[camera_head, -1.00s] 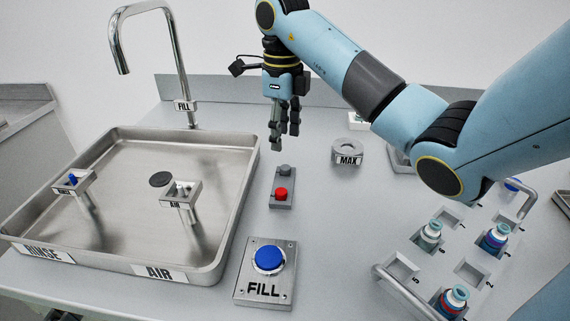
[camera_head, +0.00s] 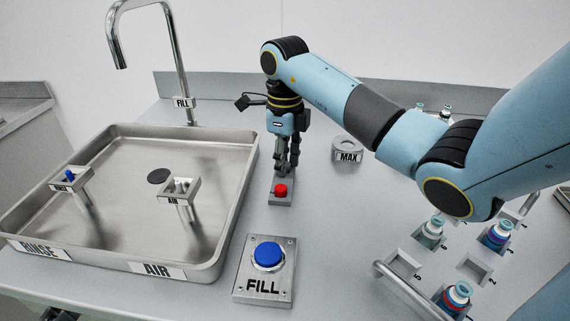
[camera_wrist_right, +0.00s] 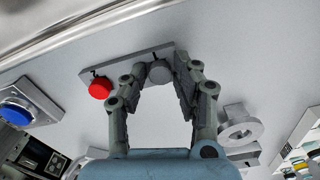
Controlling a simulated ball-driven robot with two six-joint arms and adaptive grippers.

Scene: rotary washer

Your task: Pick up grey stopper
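The grey stopper (camera_wrist_right: 160,72) sits at one end of a small grey block (camera_wrist_right: 128,65), which also holds a red stopper (camera_wrist_right: 100,88). In the head view the red stopper (camera_head: 281,190) shows at the near end of the block, and my fingers hide the grey one. My right gripper (camera_head: 285,168) points down over the far end of the block. In the right wrist view the right gripper (camera_wrist_right: 160,64) has its fingers apart, one on each side of the grey stopper, with small gaps visible. My left gripper is not in view.
A metal sink (camera_head: 130,238) with a faucet (camera_head: 178,60) lies left. The FILL button plate (camera_head: 263,291) is in front. A ring marked MAX (camera_head: 347,149) stands right of the gripper. A rack (camera_head: 425,255) with several vials is at the right.

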